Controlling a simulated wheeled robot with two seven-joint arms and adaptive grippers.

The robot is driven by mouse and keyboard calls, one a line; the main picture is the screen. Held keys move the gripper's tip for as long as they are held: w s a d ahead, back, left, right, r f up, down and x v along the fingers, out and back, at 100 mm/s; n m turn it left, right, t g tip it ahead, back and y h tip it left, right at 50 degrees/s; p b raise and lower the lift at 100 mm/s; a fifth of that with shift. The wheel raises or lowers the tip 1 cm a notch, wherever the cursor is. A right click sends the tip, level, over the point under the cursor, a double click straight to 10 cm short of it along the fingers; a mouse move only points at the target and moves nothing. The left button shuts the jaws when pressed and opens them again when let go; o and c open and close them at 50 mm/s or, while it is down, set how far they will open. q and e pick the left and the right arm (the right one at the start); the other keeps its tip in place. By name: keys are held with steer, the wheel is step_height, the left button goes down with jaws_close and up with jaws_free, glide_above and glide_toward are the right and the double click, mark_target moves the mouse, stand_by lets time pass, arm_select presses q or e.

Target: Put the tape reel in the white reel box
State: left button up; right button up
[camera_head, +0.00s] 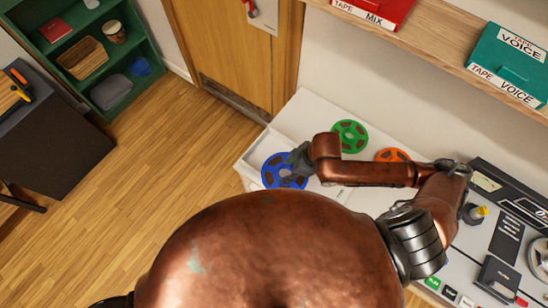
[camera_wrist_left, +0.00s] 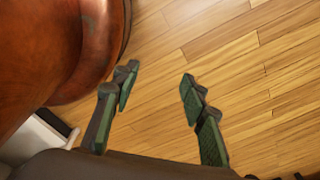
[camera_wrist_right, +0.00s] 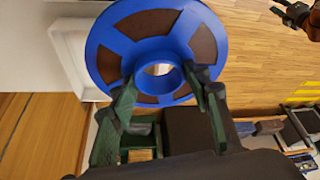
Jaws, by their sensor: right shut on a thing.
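My right gripper (camera_head: 296,162) is shut on a blue tape reel (camera_head: 270,173) over the left end of the white counter. In the right wrist view the fingers (camera_wrist_right: 165,85) grip the hub of the blue reel (camera_wrist_right: 104,62), which faces the camera. A white, shallow, box-like shape with a raised rim (camera_wrist_right: 68,58) lies partly behind the reel; I cannot tell whether it is the white reel box. My left gripper (camera_wrist_left: 158,80) is open and empty above the wood floor, and I cannot make it out in the head view.
A green reel (camera_head: 350,135) and an orange reel (camera_head: 392,155) lie on the counter (camera_head: 300,112). Tape equipment (camera_head: 508,238) fills its right side. A wall shelf (camera_head: 437,38) holds a red box (camera_head: 375,10) and a teal box (camera_head: 510,58). A green shelf unit (camera_head: 70,88) stands far left.

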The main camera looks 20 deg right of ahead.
mark_target(283, 164)
steer(key=w+f+b, duration=0.1)
steer(key=w+b, duration=0.1)
steer(key=b, duration=0.1)
steer(key=w+f+b, duration=0.2)
steer(key=b, duration=0.1)
steer(key=shift+w+a, duration=0.1)
steer(key=shift+w, duration=0.05)
steer(key=w, duration=0.2)
steer(key=w+f, duration=0.1)
steer(key=w, duration=0.1)
steer(key=shift+a+f, duration=0.1)
steer(key=shift+f, duration=0.05)
steer(key=w+f, duration=0.2)
steer(key=w+f+b, duration=0.1)
steer(key=w+f, duration=0.1)
steer(key=shift+f, duration=0.35)
steer(key=shift+w+f, duration=0.25)
steer(key=shift+f, duration=0.05)
steer(key=shift+c, duration=0.8)
steer(key=f, duration=0.2)
steer(key=f+b, duration=0.1)
steer(key=shift+w+f, duration=0.3)
steer(key=shift+f, duration=0.1)
arm_select(q)
step_height(283, 164, down, 8)
steer(key=shift+s, duration=0.3)
arm_select(e)
steer(key=shift+r, duration=0.1)
arm_select(q)
steer(key=shift+d, duration=0.1)
